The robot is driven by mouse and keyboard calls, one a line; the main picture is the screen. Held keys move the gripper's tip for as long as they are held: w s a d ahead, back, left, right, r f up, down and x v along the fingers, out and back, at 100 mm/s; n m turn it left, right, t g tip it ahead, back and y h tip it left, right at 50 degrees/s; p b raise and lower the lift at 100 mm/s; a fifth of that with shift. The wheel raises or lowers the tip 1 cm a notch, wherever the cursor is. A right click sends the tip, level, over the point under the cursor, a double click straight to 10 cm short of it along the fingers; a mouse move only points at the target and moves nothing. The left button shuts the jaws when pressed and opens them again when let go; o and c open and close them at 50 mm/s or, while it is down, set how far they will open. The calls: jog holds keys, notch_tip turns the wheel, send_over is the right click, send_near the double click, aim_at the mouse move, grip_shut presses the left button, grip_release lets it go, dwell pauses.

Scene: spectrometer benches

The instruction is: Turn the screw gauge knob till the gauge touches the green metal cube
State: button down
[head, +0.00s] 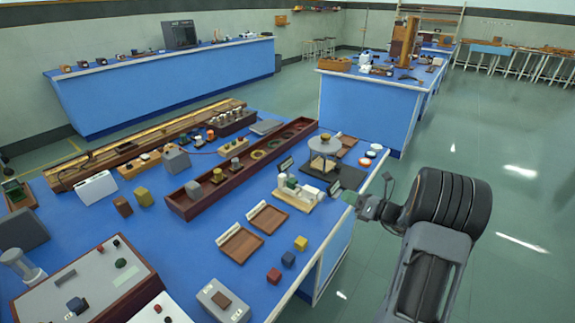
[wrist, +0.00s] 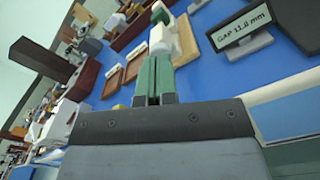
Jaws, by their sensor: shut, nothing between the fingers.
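The screw gauge (head: 308,192) stands on a pale base near the right edge of the blue bench, with white blocks and a white barrel. The small green metal cube (head: 291,184) sits between its white parts. In the wrist view the gauge's white knob (wrist: 160,42) lies just beyond my fingertips, and a green piece (wrist: 159,11), apparently the cube, shows past it. My gripper (head: 350,197) has green fingers, close together and empty (wrist: 154,58), beside the bench edge at the knob's end. I cannot tell whether they touch the knob. A display (wrist: 246,30) reads GAP 11.8 mm.
Brown trays (head: 240,245) and small red (head: 274,276), blue (head: 288,259) and yellow (head: 300,243) cubes lie in front of the gauge. A round-topped stand (head: 324,145) is behind it. Open floor (head: 490,190) lies right of the bench.

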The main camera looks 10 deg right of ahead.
aim_at(322, 197)
jog(key=w+m, duration=0.1)
jog(key=m, duration=0.1)
jog(key=a+m, duration=0.1)
jog(key=m, duration=0.1)
jog(key=w+a+m, duration=0.1)
jog(key=m, duration=0.1)
jog(key=shift+w+a+f, duration=0.2)
jog(key=shift+w+a, duration=0.05)
jog(key=shift+w, duration=0.1)
jog(key=shift+w+a+p, duration=0.4)
jog(key=shift+w+a, duration=0.05)
jog(key=shift+w, duration=0.1)
jog(key=shift+w+a, duration=0.15)
jog(key=shift+r, duration=0.2)
jog(key=shift+a+f, duration=0.2)
dwell(0.4)
